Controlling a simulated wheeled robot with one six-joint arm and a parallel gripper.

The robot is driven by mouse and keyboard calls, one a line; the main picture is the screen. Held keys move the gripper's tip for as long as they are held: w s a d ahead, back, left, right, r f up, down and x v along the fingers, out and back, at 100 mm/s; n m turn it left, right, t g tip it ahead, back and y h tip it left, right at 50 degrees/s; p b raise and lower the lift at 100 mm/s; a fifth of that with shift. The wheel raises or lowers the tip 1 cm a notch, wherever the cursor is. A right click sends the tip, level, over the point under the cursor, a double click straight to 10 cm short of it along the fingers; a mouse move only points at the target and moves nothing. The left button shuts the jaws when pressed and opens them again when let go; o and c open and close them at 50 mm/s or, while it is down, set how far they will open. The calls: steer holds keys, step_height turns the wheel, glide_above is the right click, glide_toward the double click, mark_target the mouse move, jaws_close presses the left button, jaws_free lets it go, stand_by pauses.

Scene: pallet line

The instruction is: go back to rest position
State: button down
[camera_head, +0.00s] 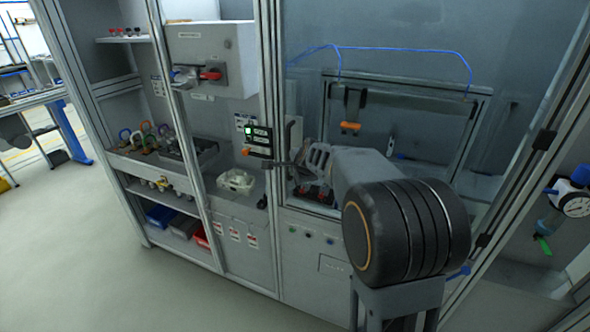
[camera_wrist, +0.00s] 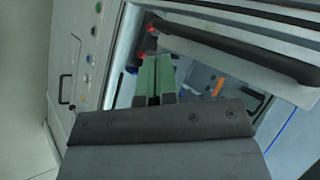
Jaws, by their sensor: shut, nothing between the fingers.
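My gripper (camera_wrist: 155,80) shows in the wrist view as two green fingers close together with nothing between them. Beyond them is the opening of the cabinet, seen tilted. In the head view my arm reaches from the right towards the cabinet front. The gripper end there is small and partly hidden by my own arm links, close to the frame post beside the window opening.
The cabinet's button panel (camera_wrist: 90,60) and a dark handle (camera_wrist: 66,90) are at the left in the wrist view. A black bar (camera_wrist: 240,48) crosses the upper right. In the head view, a grey box with a red switch (camera_head: 212,75) and several coloured padlocks (camera_head: 147,136) are left. Open floor (camera_head: 70,250) lies left.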

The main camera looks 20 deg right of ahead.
steer(key=s+a+f+n+g, duration=0.1)
steer(key=s+a+n+g, duration=0.1)
steer(key=s+n, duration=0.6)
steer(key=s+a+f+n+g, duration=0.1)
steer(key=s+a+n, duration=0.3)
steer(key=s, duration=1.7)
steer(key=n+g, duration=0.1)
steer(key=n, duration=0.4)
steer(key=shift+a+n, duration=0.3)
steer(key=shift+a, duration=0.05)
